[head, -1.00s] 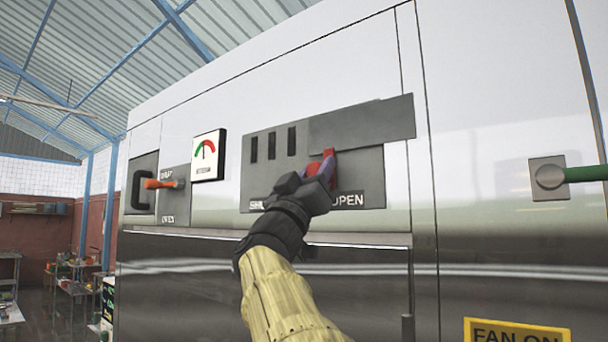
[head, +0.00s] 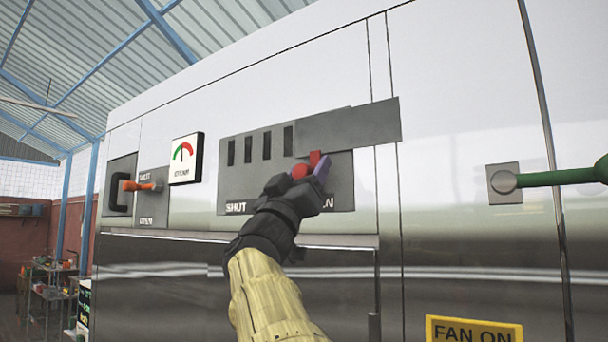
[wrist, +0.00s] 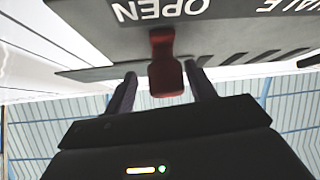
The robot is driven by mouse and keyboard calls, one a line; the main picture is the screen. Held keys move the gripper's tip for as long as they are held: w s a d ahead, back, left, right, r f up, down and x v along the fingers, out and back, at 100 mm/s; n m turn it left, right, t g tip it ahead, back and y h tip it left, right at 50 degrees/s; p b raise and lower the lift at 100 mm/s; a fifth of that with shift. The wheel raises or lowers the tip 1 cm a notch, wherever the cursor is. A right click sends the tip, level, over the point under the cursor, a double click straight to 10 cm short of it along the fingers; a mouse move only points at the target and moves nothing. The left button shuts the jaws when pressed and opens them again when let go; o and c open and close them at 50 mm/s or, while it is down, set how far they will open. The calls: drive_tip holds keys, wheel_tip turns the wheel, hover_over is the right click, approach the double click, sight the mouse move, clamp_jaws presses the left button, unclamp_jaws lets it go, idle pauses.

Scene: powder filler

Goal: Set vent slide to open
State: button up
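The vent slide (head: 350,130) is a flat grey plate across the top of a dark grey panel (head: 232,180) marked SHUT at left and OPEN at right. Its right end sticks out past the panel, and several dark slots show to its left. A red handle (head: 300,172) hangs from the slide. My gripper (head: 308,178) is at the handle and partly covers the OPEN label. In the wrist view, the red handle (wrist: 165,70) lies between my two spread fingers, nearer the right one, with a gap on the left. Contact with the right finger is unclear.
A green handle (head: 560,178) sticks out at right. A yellow FAN ON sign (head: 473,330) is below it. A ledge (head: 240,238) runs under the panel.

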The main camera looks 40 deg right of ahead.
drive_tip(key=shift+w, duration=0.25)
drive_tip(key=shift+a+f+b, duration=0.35)
drive_tip(key=shift+f+b, duration=0.05)
drive_tip(key=shift+f, duration=0.05)
drive_tip(key=b+v, duration=0.9)
drive_tip(key=v, duration=0.7)
drive_tip(key=shift+s, duration=0.3)
drive_tip(key=shift+a, duration=0.2)
